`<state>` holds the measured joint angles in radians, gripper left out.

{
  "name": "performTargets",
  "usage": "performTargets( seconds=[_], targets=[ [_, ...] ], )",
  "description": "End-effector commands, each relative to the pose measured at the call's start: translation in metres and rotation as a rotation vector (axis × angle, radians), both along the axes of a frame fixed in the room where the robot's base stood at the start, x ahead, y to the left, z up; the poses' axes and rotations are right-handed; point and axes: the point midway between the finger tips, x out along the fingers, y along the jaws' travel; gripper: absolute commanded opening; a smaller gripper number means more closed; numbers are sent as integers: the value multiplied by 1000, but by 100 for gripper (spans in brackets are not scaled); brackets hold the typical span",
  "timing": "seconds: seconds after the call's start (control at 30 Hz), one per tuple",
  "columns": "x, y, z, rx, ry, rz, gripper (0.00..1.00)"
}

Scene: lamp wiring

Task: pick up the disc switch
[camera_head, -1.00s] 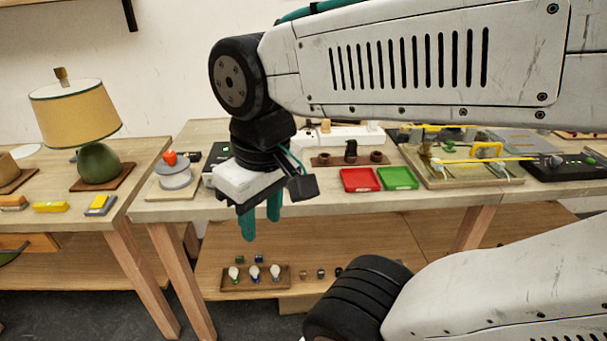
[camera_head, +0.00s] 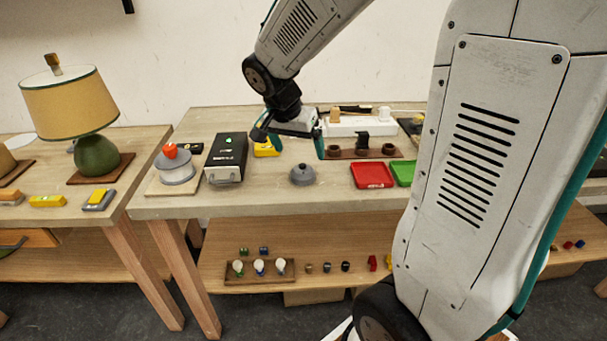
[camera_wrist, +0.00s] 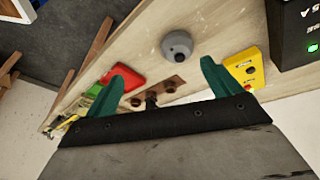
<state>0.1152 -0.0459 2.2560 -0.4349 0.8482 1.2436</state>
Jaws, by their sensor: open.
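The disc switch looks to be the small round dark grey disc (camera_head: 303,175) with a raised knob, lying flat on the table between a black box and the red tray. It also shows in the wrist view as a grey disc (camera_wrist: 178,45), beyond the fingertips and between their lines. My gripper (camera_head: 291,146) is open and empty, its teal fingers spread apart. In the head view it is above and behind the disc, apart from it. The fingers (camera_wrist: 163,70) show clearly in the wrist view, and the disc is unobstructed.
The black box (camera_head: 226,158) with a green light and a yellow block (camera_head: 266,148) stand left of the disc. The red tray (camera_head: 372,175) and green tray (camera_head: 403,172) lie to the right. A brown socket board (camera_head: 345,154) and white strip (camera_head: 350,129) are behind.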

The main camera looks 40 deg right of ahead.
Motion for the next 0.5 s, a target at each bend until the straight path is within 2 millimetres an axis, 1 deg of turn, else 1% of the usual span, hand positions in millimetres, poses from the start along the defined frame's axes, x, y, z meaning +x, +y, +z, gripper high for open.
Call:
performTargets(
  seconds=[0.03, 0.1, 0.2, 0.33, 0.5],
  targets=[
    [14, -8, -13, -8, -12, -57, 90],
    [29, -17, -26, -15, -39, -126, 90],
    [44, -25, -40, -22, -69, -193, 90],
    [52, -31, -51, -25, -88, -234, 90],
    [54, -38, -69, -24, -90, -242, 90]
  ],
)
